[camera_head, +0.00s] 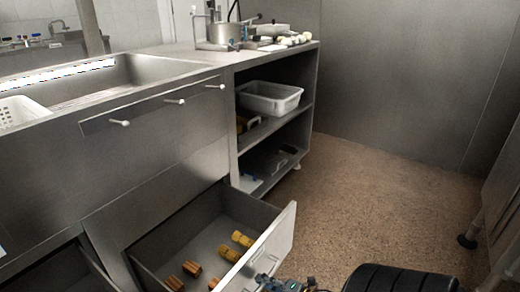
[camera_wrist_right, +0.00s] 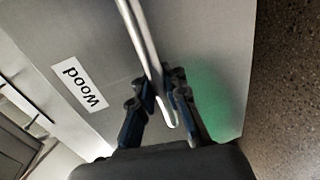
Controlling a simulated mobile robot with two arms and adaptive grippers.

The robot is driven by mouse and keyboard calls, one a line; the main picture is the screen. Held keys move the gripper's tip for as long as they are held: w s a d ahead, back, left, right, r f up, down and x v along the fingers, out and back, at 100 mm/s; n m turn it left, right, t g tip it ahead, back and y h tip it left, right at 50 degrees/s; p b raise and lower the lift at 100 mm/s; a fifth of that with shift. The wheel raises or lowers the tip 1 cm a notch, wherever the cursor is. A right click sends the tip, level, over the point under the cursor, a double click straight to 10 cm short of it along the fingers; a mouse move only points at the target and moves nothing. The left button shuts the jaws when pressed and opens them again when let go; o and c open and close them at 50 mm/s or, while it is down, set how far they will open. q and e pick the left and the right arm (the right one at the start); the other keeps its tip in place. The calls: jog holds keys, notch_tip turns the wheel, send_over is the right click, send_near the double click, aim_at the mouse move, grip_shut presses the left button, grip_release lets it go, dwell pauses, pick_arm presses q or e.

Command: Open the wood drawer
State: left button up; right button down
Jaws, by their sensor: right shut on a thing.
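The wood drawer (camera_head: 284,236) stands pulled out of the counter front in the head view. Yellow and brown cylindrical pieces lie inside it. In the right wrist view the drawer front (camera_wrist_right: 205,40) carries a white label (camera_wrist_right: 80,87) reading "wood" and a long metal bar handle (camera_wrist_right: 138,30). My right gripper (camera_wrist_right: 160,90) is shut on the handle, with one finger on each side of the bar. In the head view the right gripper (camera_head: 285,284) shows at the bottom edge by the drawer front, partly cut off. My left gripper is out of view.
Another open drawer (camera_head: 62,274) is at the lower left. The metal counter (camera_head: 190,64) has a sink and pots on top. Open shelves (camera_head: 275,125) hold a white basket (camera_head: 270,98). Speckled floor (camera_head: 385,195) is clear to the right, with a metal table leg (camera_head: 468,238) at the edge.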

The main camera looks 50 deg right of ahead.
jog(key=c, duration=1.6)
grip_release()
jog(key=shift+c, duration=0.2)
jog(key=v, duration=1.2)
